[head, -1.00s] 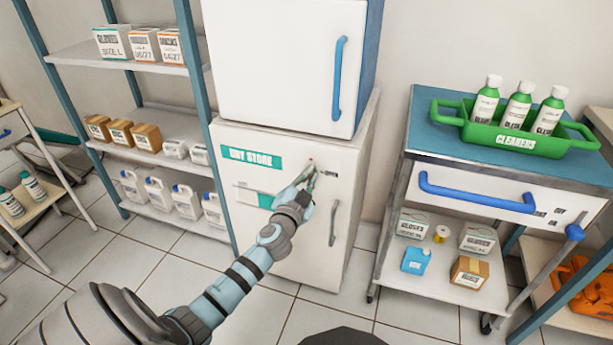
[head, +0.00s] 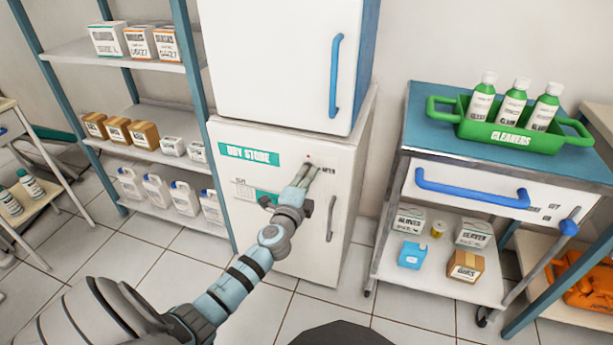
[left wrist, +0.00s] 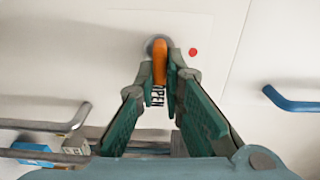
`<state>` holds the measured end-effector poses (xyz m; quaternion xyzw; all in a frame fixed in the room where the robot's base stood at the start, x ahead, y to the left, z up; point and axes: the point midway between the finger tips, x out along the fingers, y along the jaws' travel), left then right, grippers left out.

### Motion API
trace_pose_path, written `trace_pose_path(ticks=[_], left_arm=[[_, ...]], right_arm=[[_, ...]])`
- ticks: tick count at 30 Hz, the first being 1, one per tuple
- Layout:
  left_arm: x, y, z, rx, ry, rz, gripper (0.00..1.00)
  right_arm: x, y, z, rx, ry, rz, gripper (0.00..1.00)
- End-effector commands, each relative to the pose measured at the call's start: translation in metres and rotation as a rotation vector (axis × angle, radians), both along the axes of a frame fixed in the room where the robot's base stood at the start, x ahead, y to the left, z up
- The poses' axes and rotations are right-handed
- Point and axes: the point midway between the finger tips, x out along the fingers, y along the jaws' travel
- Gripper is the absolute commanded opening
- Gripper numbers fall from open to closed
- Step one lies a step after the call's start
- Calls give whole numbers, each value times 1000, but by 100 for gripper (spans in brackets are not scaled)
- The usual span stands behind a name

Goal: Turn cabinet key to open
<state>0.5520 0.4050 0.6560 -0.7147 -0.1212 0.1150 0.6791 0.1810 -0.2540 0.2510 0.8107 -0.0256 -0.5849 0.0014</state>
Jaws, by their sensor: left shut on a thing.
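The white cabinet marked DRY STORE (head: 292,236) stands low in the middle of the head view, its door closed. My left gripper (head: 304,173) reaches to the upper right of that door, under a small red dot (head: 308,157). In the left wrist view, an orange key (left wrist: 160,62) sits in a round grey lock. My left gripper's fingertips (left wrist: 165,80) are shut on the key. The key lies lengthwise toward the OPEN label (left wrist: 158,95). The red dot (left wrist: 193,52) is beside the lock. My right gripper is not in view.
A grey door handle (head: 331,219) is just right of my gripper. A white upper unit with a blue handle (head: 335,76) stands above. A trolley (head: 424,150) with a green cleaners caddy (head: 510,140) is at right, shelving (head: 165,67) at left. Floor in front is clear.

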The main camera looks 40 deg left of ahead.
Motion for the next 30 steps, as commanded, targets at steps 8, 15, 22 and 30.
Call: trace_pose_path(ticks=[8,15,22,30], left_arm=[[0,0,-1,56,21,0,0],[0,0,-2,64,23,0,0],[0,0,-2,63,23,0,19],[0,0,-1,62,23,0,29]], right_arm=[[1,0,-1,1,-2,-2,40],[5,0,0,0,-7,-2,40],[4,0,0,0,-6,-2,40],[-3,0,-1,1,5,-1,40]])
